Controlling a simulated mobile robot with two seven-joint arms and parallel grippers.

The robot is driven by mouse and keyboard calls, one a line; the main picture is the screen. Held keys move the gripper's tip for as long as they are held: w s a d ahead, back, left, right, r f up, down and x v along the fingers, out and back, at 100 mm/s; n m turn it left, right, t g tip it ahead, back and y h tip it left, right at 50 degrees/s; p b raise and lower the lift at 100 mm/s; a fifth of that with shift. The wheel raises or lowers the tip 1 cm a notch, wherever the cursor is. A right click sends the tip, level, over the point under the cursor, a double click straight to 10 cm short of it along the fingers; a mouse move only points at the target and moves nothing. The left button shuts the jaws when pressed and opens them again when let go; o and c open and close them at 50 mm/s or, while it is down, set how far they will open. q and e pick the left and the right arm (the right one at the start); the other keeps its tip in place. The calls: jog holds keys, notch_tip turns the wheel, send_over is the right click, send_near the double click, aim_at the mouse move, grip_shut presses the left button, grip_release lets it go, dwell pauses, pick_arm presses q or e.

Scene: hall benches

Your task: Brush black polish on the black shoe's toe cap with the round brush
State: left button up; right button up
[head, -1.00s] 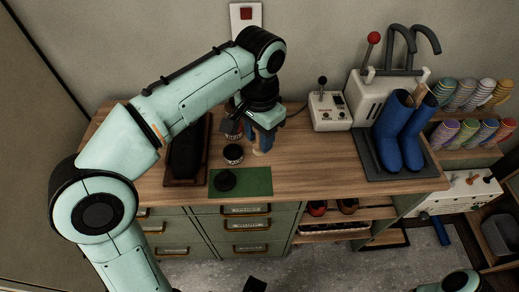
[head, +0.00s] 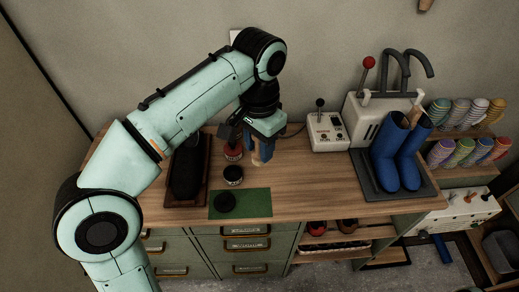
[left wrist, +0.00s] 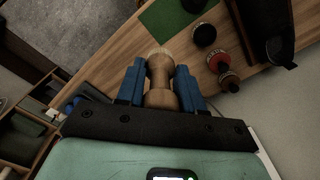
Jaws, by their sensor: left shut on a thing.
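The black shoe (head: 187,172) lies on a brown tray (head: 171,198) at the left of the bench; part of it shows in the left wrist view (left wrist: 274,22). My left gripper (head: 262,152) is to the right of the shoe, above the bench. Its blue fingers are shut on the round brush (left wrist: 160,78), whose turned wooden handle shows between them. An open black polish tin (head: 233,175) stands between shoe and gripper. A black lid (head: 224,203) lies on the green mat (head: 257,203). My right gripper is out of view.
A red-sided tin (head: 232,152) stands behind the black one, close to my left gripper. A control box with lever (head: 326,131), a white machine (head: 366,115) and blue boots (head: 398,150) stand to the right.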

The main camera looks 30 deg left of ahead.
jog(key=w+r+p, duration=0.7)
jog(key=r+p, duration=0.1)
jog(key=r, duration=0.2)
pick_arm(q)
jog(key=shift+w+a+f+g+y+b, duration=0.35)
jog(key=shift+w+a+f+y+b, duration=0.3)
jog(key=shift+a+f, duration=1.55)
jog(key=shift+w+a+f+g+y+b, duration=0.4)
jog(key=shift+w+a+f, duration=0.45)
jog(key=shift+f, duration=2.55)
jog(key=shift+w+a+f+g+y+b, duration=0.5)
jog(key=shift+a+f, duration=1.2)
jog(key=shift+f, duration=1.1)
jog(key=shift+w+t, duration=0.1)
jog(key=shift+t, duration=0.15)
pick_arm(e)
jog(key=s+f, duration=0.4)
pick_arm(q)
jog(key=shift+w, duration=0.1)
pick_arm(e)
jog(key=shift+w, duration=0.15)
pick_arm(q)
jog(key=shift+f, duration=0.55)
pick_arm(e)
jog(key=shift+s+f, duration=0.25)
pick_arm(q)
jog(key=shift+f, duration=0.1)
